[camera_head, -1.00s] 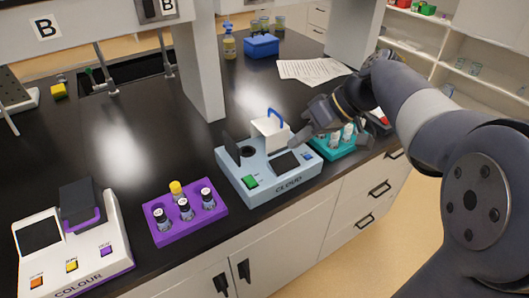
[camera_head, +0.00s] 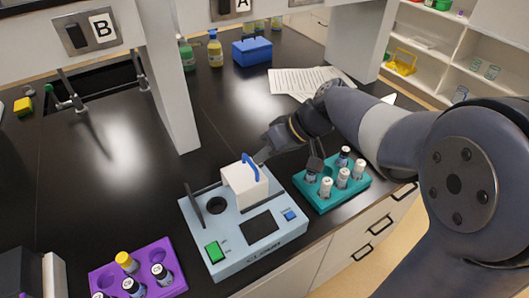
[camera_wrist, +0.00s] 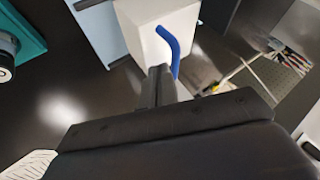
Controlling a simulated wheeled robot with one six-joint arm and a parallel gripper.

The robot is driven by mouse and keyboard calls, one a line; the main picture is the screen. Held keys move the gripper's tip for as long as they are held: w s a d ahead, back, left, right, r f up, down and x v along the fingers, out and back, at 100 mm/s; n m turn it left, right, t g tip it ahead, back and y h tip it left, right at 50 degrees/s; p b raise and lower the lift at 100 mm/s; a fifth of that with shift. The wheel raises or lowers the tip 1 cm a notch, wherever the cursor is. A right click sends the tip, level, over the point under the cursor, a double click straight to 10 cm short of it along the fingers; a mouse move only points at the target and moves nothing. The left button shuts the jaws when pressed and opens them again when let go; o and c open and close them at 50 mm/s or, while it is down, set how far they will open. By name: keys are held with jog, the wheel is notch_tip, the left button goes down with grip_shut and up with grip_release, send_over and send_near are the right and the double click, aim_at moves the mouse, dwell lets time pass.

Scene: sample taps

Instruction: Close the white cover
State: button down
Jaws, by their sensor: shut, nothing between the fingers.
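The white cover (camera_head: 246,188), a box with a blue handle (camera_head: 251,166), stands on the pale blue CLOUD device (camera_head: 225,258). It is to the right of the round dark well (camera_head: 216,205), which is uncovered. A thin dark flap (camera_head: 194,208) stands upright left of the well. My gripper (camera_head: 262,157) is shut and empty, at the cover's far right side close to the handle. In the wrist view, the shut fingers (camera_wrist: 160,83) are beside the white cover (camera_wrist: 150,38) and its blue handle (camera_wrist: 173,48); I cannot tell whether they touch.
A teal rack (camera_head: 322,203) with several vials is right of the device, beneath my arm. A purple rack (camera_head: 105,280) with vials is at front left. A grey pillar (camera_head: 170,85) rises behind the device. Papers (camera_head: 305,82) and a blue box (camera_head: 258,50) lie farther back.

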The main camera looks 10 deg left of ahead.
aim_at(231, 184)
jog(key=s+a, duration=0.1)
jog(key=a, duration=0.1)
jog(key=s+a+b, duration=0.1)
jog(key=s+a, duration=0.1)
jog(key=s+a+b, duration=0.1)
jog(key=s+a, duration=0.1)
jog(key=a, duration=0.1)
jog(key=shift+s, duration=0.15)
dwell(0.3)
